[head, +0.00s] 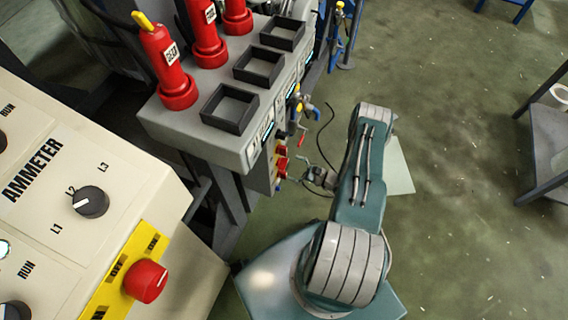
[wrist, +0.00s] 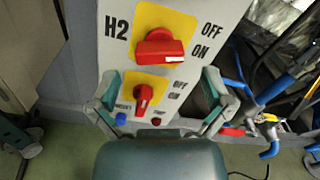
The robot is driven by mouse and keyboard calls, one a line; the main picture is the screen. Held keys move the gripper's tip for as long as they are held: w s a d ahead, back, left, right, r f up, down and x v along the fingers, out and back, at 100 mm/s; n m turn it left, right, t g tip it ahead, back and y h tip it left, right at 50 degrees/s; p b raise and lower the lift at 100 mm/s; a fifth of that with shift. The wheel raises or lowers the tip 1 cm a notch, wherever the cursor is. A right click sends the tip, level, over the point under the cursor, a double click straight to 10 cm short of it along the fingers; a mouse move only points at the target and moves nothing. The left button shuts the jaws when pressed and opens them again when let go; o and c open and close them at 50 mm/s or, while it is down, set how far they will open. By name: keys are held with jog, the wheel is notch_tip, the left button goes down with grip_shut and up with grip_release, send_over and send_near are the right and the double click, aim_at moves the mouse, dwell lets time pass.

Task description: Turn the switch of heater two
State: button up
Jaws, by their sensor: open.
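The H2 panel (wrist: 120,60) faces me in the wrist view. Its large red switch (wrist: 160,46) sits on a yellow plate beside the OFF and ON labels. The handle lies roughly crosswise. A smaller red switch (wrist: 143,97) on its own yellow plate is below, with its handle closer to upright. My gripper (wrist: 160,80) is open, its fingers left and right of the smaller switch, below the large one. No contact with either switch is visible. In the head view my gripper (head: 301,169) is beside the cabinet's side, near small red switches (head: 282,151).
A blue button (wrist: 121,119) and a dark red button (wrist: 156,122) sit low on the panel. Blue-handled valves and pipes (wrist: 268,120) are to the right. In the head view, an ammeter console (head: 90,200) is at left; open floor (head: 460,200) is at right.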

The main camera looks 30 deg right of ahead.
aim_at(284, 164)
jog(key=shift+x, duration=1.95)
jog(key=c, duration=1.1)
jog(key=shift+m, duration=0.3)
jog(key=shift+d+m, duration=0.1)
jog(key=shift+m, duration=1.7)
jog(key=o, duration=1.1)
